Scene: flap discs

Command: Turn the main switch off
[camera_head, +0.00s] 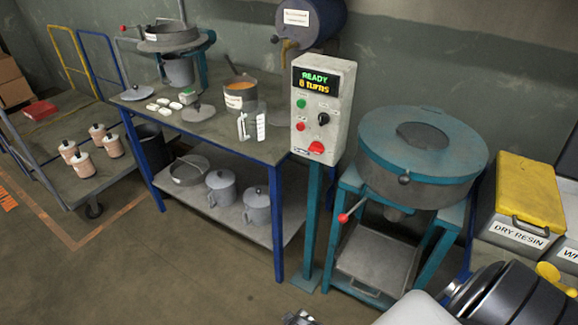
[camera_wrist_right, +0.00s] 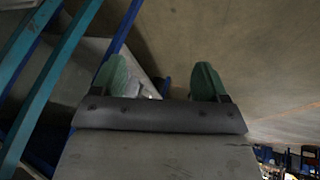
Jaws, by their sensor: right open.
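The pale grey control box (camera_head: 322,110) stands on a teal post in the middle of the head view. Its lit display (camera_head: 318,82) reads "READY" and "0 Turns". Below are a small green button, a red button (camera_head: 299,127) and a black knob (camera_head: 323,118). A larger red switch (camera_head: 316,148) sits at the box's lower right; its exact setting is too small to read. My right gripper (camera_wrist_right: 158,82) is open and empty in the wrist view, its two green fingertips apart above the floor. It is away from the box. My left gripper is not in view.
A teal-framed round machine (camera_head: 421,150) with a red-knobbed lever (camera_head: 343,217) stands right of the box. A blue-legged table (camera_head: 222,142) with tools stands left. A yellow-lidded bin (camera_head: 530,190) is far right.

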